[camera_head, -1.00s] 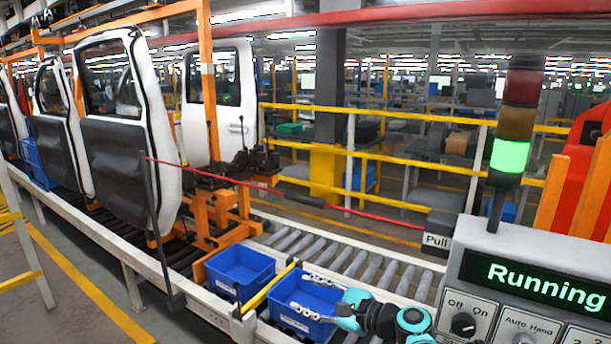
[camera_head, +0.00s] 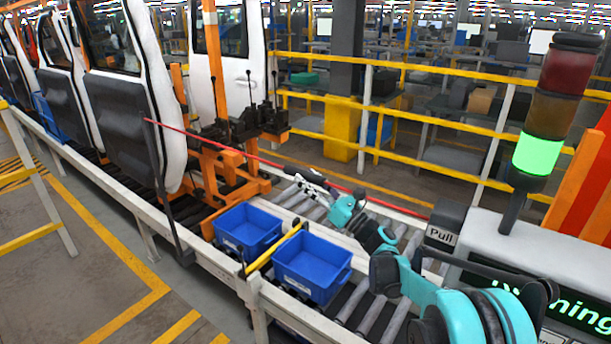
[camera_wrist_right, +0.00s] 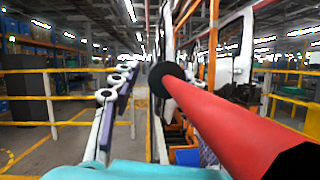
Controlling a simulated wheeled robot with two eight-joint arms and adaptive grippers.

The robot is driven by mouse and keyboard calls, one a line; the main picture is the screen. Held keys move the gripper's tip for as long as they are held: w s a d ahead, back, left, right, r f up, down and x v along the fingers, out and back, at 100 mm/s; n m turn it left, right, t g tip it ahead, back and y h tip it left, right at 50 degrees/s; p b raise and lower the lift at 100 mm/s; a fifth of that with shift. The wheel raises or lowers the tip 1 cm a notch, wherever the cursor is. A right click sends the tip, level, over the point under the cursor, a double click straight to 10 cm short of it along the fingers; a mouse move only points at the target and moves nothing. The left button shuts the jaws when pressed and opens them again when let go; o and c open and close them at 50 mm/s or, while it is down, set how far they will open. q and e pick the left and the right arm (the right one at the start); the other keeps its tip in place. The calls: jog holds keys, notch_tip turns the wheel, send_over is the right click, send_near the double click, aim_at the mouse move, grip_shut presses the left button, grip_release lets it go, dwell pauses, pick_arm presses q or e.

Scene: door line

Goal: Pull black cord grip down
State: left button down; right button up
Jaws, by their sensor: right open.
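A red cord (camera_head: 235,148) runs across the line from a dark post to a grey box marked "Pull" (camera_head: 443,222). The black cord grip (camera_head: 318,180) sits partway along it, partly behind my right gripper (camera_head: 308,187). In the right wrist view, the cord (camera_wrist_right: 225,120) crosses large on the right, and the grip's round black end (camera_wrist_right: 162,78) shows at its far end. My right gripper (camera_wrist_right: 122,82) is open and empty, its pale fingers left of the cord and apart from the grip in that view. My left gripper is out of view.
Two blue bins (camera_head: 246,231) (camera_head: 312,264) stand by the roller conveyor below the cord. A control panel (camera_head: 535,255) and a lamp tower with green lit (camera_head: 538,153) are at the right. White car doors (camera_head: 125,95) hang at the left; yellow rails (camera_head: 430,119) stand behind.

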jog(key=shift+x, duration=0.85)
grip_shut()
notch_tip(320, 180, down, 5)
jog(key=b, duration=0.3)
jog(key=shift+r, duration=0.15)
grip_release()
jog(key=v, duration=0.7)
jog(key=shift+s+d, duration=0.2)
jog(key=shift+d, duration=0.05)
